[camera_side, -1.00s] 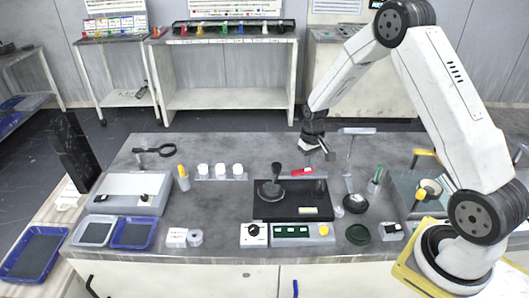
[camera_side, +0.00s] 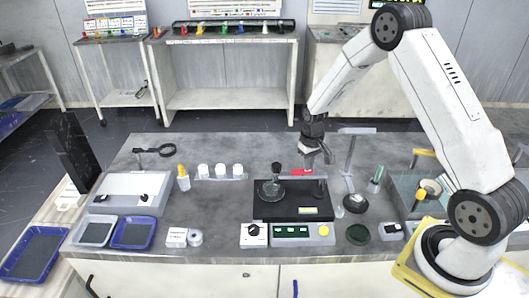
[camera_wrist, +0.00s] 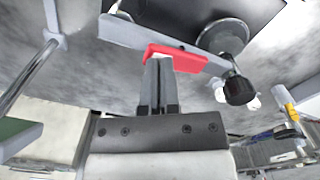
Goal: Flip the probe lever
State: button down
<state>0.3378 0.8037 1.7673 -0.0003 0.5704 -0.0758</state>
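The red lever piece (camera_side: 302,171) sits at the back of the black platen unit (camera_side: 290,212), on a grey bar. In the wrist view the red piece (camera_wrist: 178,60) lies across the end of my fingers. My gripper (camera_wrist: 160,62) has its two fingers together, with nothing visible between them. The fingertips are at the red piece's near edge; whether they touch it I cannot tell. In the side view my gripper (camera_side: 325,158) is just above and right of the red piece. A round disc with a black knob (camera_wrist: 238,90) is to the right of it.
A thin metal stand (camera_side: 350,155) rises just right of my gripper. White cups (camera_side: 220,170) stand to the left, and a control box with a yellow button (camera_side: 323,230) is in front.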

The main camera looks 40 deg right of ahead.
jog(key=shift+f, duration=0.3)
jog(key=shift+r, duration=3.55)
jog(key=s+a+r+n+t, duration=0.1)
jog(key=s+a+r, duration=0.2)
jog(key=s+a, duration=0.4)
jog(key=s+a+r+n+t, duration=0.1)
jog(key=s+a+r+n, duration=0.1)
jog(key=s+a, duration=0.6)
jog(key=shift+r+t, duration=0.3)
jog(key=shift+r, duration=0.15)
